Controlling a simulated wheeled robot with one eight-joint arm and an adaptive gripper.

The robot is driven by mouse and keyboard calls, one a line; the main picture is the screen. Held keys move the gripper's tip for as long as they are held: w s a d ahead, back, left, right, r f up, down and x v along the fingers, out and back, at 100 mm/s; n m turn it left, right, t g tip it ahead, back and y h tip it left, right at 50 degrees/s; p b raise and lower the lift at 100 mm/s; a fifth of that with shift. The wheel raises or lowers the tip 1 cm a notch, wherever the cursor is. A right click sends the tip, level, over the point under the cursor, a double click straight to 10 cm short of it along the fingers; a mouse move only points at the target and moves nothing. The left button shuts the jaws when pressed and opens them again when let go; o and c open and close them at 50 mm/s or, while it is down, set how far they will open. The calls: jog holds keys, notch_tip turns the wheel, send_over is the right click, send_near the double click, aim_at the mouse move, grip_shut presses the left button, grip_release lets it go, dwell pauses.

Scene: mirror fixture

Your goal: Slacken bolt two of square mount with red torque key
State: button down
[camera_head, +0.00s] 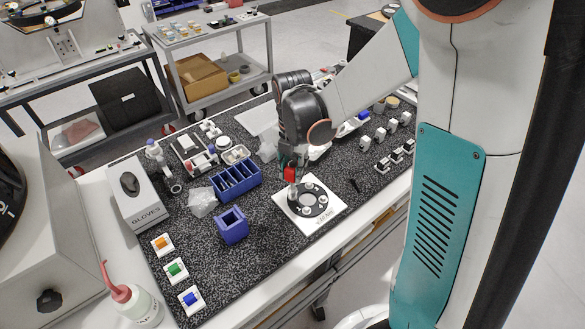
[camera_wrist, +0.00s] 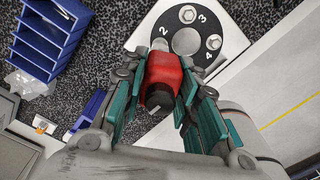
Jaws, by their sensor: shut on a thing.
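The square mount (camera_head: 335,208) is a white plate with a dark ring, lying flat on the speckled bench mat. Pale bolts stand around the ring. The wrist view shows part of the mount (camera_wrist: 236,40), with the numbers 2, 3 and 4 and two bolt heads visible. My gripper (camera_head: 290,163) is above the left far side of the ring, shut on the red torque key (camera_wrist: 164,72). The red key (camera_head: 290,174) points down at the ring beside the number 2.
A blue divided bin (camera_head: 236,190) and a blue square holder (camera_head: 232,236) stand left of the mount. A glove box (camera_head: 137,196) and a red-capped bottle (camera_head: 133,305) are at the bench's left. Small fixtures (camera_head: 391,124) line the right. The mat in front of the mount is clear.

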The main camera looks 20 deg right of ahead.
jog(key=shift+f+b, duration=0.8)
jog(key=shift+f, duration=0.05)
dwell(0.5)
jog(key=shift+a, duration=0.15)
